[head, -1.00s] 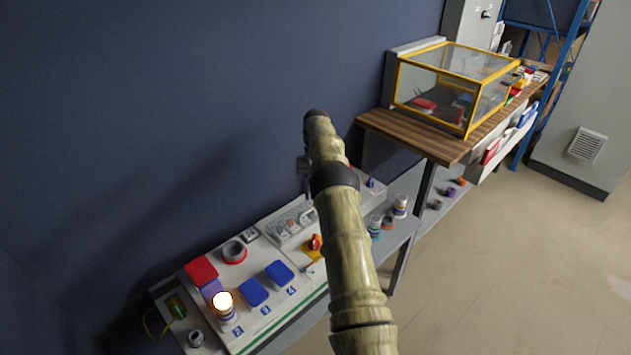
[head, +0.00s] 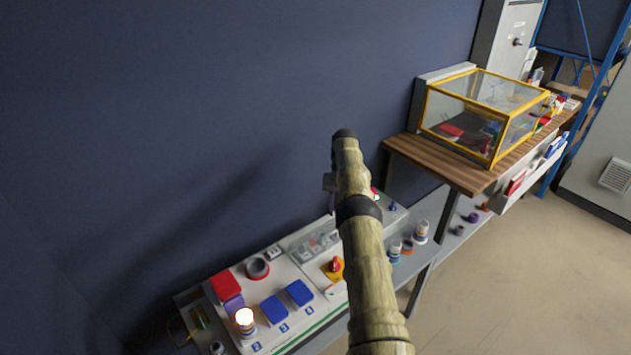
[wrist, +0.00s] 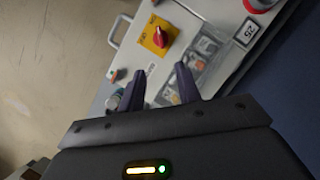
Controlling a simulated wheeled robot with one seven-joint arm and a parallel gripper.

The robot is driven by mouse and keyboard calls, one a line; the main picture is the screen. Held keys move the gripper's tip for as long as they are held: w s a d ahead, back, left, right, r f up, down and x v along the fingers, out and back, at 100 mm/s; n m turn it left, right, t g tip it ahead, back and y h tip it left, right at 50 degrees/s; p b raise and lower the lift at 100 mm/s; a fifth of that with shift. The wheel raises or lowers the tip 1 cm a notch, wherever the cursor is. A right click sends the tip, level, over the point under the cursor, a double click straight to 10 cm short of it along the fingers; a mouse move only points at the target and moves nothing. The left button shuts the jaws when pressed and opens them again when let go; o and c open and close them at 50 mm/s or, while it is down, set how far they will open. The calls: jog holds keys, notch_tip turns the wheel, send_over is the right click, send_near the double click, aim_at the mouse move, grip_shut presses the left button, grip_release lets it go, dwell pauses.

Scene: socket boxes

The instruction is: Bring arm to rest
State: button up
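My arm rises through the middle of the head view, its links in a wood-like finish with dark joints. My gripper shows in the wrist view (wrist: 158,88), where its two dark fingers stand apart with nothing between them. It is above the socket panel (wrist: 215,30), clear of it as far as I can tell. In the head view the gripper is mostly hidden behind the arm. The white panel (head: 330,290) carries a red-lidded socket (head: 226,284), blue lids (head: 275,309), a lit lamp (head: 244,317) and a red rotary switch on a yellow plate (head: 335,267).
A wooden bench (head: 415,160) with a yellow-framed glass case (head: 480,115) stands at the right. Small cylindrical connectors (head: 421,232) stand on the grey table right of the panel. A dark blue wall (head: 200,120) runs behind. The floor (head: 500,290) at right is open.

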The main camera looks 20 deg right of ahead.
jog(key=shift+r, duration=0.1)
jog(key=s+a+r+n+t+h+p, duration=0.2)
jog(key=s+a+r+n+t+p, duration=0.15)
jog(key=a+r, duration=0.85)
jog(key=s+a+r+t+p, duration=0.1)
jog(key=s+a+r, duration=0.1)
jog(key=s, duration=0.7)
jog(key=s+a+r+n+t, duration=0.1)
jog(key=s+a, duration=0.3)
jog(key=s, duration=0.5)
jog(key=s+a+r+n+t+p, duration=0.1)
jog(key=s+a+r, duration=0.1)
jog(key=s, duration=0.6)
jog(key=shift+s+a+r+p, duration=0.3)
jog(key=shift+s+a+r, duration=0.1)
jog(key=shift+a, duration=0.15)
